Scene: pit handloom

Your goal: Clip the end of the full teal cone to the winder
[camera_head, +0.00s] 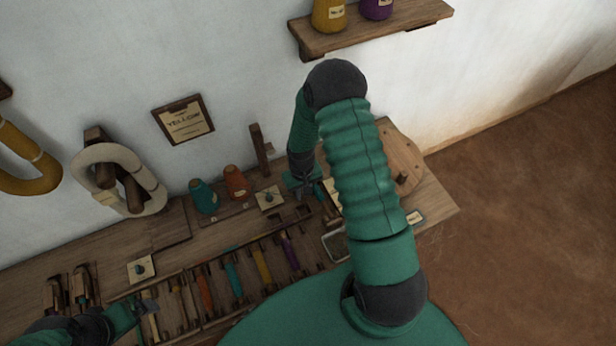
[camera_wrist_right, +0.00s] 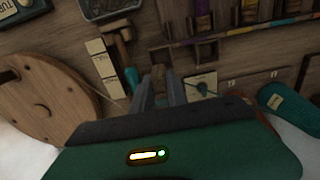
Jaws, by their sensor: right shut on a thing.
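The teal cone (camera_head: 203,196) stands on the bench near the wall; it also shows at the right of the right wrist view (camera_wrist_right: 290,105). The winder's round wooden wheel (camera_head: 402,162) is at the bench's right end, partly behind my right arm; it fills the left of the right wrist view (camera_wrist_right: 38,105). My right gripper (camera_head: 301,186) is above the bench between cone and wheel.
An orange cone (camera_head: 236,182) stands beside the teal one. A wooden post (camera_head: 260,150) rises behind the bench. A rack of coloured bobbins (camera_head: 232,279) lies in front. A small wooden tool with a teal end (camera_wrist_right: 123,55) lies beside pale cards. A shelf (camera_head: 375,28) is above.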

